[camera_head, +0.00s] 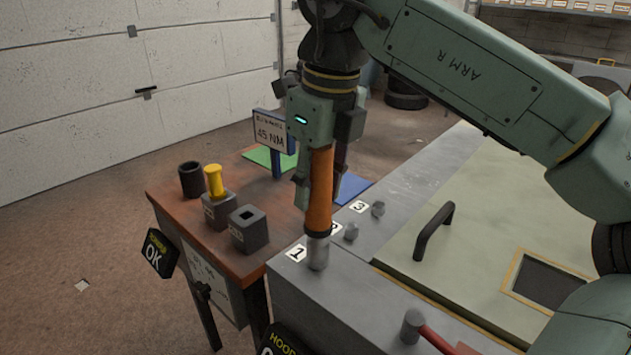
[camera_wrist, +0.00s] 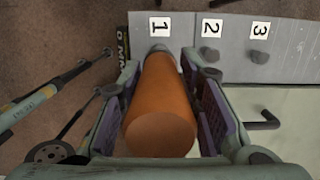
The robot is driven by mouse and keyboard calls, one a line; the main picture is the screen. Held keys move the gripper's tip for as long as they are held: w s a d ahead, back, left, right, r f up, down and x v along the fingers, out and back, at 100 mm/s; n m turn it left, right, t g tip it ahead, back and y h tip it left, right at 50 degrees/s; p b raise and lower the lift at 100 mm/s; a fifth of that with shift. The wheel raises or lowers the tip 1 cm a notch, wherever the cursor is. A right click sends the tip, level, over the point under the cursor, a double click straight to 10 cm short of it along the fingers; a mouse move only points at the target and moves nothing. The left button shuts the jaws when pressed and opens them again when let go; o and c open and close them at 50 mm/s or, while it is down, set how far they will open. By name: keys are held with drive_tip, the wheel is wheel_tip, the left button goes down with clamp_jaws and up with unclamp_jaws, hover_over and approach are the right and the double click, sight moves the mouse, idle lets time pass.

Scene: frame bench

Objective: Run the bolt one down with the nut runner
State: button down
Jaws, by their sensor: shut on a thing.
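My gripper (camera_head: 318,165) is shut on the orange nut runner (camera_head: 319,195), which stands upright with its grey socket end down on the frame beside the label 1 (camera_head: 296,253). The socket covers the spot by label 1, so bolt one is hidden. In the wrist view the nut runner (camera_wrist: 160,115) lies between both finger pads, its tip by the label 1 (camera_wrist: 160,27). Bolt two (camera_head: 351,231) and bolt three (camera_head: 378,209) stand on the grey frame rail (camera_head: 400,185) behind it, by their labels.
A wooden table (camera_head: 185,195) at the left holds a dark cup (camera_head: 192,179), a yellow-handled piece (camera_head: 214,181) in a block, an empty square-holed block (camera_head: 249,229) and a 45 NM sign (camera_head: 270,136). A black handle (camera_head: 434,230) rises from the pale panel. A red-handled tool (camera_head: 436,340) lies at the front.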

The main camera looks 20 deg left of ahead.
sight(315, 156)
drive_tip(key=shift+r, duration=0.15)
idle(0.3)
drive_tip(key=shift+r+p, duration=2)
drive_tip(key=shift+r, duration=0.85)
drive_tip(key=shift+s, duration=0.1)
